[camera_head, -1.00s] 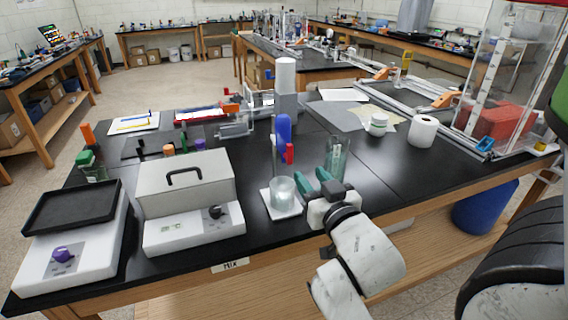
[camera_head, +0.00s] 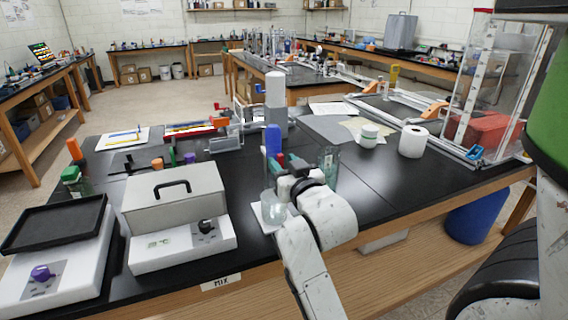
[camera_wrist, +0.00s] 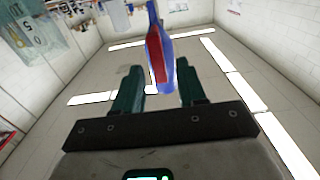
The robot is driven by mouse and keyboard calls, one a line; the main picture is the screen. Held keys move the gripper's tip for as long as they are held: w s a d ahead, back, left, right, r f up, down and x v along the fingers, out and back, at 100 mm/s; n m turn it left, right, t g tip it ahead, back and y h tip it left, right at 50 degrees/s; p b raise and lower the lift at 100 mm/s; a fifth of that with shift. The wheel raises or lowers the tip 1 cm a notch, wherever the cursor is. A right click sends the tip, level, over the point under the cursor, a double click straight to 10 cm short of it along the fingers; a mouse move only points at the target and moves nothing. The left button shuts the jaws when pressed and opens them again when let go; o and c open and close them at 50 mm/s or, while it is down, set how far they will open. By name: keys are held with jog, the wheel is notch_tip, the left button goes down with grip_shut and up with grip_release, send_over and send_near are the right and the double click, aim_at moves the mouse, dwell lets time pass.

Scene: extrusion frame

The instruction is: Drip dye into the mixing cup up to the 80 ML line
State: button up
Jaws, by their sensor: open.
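The clear mixing cup (camera_head: 272,208) stands on a white pad near the table's front edge; my gripper partly covers it and I cannot read its level. Above and behind it is a blue upright part (camera_head: 273,140) with a small red piece (camera_head: 281,158). My gripper (camera_head: 284,170), with dark green fingers, is open just above the cup's right side, close to the red piece. In the wrist view, the blue part (camera_wrist: 153,25) and red piece (camera_wrist: 157,58) appear between and beyond the open fingers; contact cannot be told. Clear marked glassware (camera_wrist: 38,38) shows at upper left.
A greenish clear glass (camera_head: 328,160) stands just right of my gripper. A grey box (camera_head: 172,197) with a handle and a white device with a black tray (camera_head: 52,224) are left. A white roll (camera_head: 412,141) and a jar (camera_head: 368,136) are right.

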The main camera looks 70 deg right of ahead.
jog(key=shift+w, duration=0.1)
jog(key=shift+c, duration=0.4)
grip_shut()
jog(key=shift+d, duration=0.1)
jog(key=shift+s+d+f+m+b, duration=0.45)
jog(key=shift+m+b, duration=0.35)
jog(key=shift+m, duration=1.75)
jog(key=shift+s+d+f+m+b, duration=0.3)
jog(key=shift+s+f+m+b, duration=0.35)
jog(key=shift+m, duration=1.85)
jog(key=shift+s+d+f+m+b, duration=0.35)
jog(key=shift+m+b, duration=0.55)
jog(key=shift+m, duration=1.65)
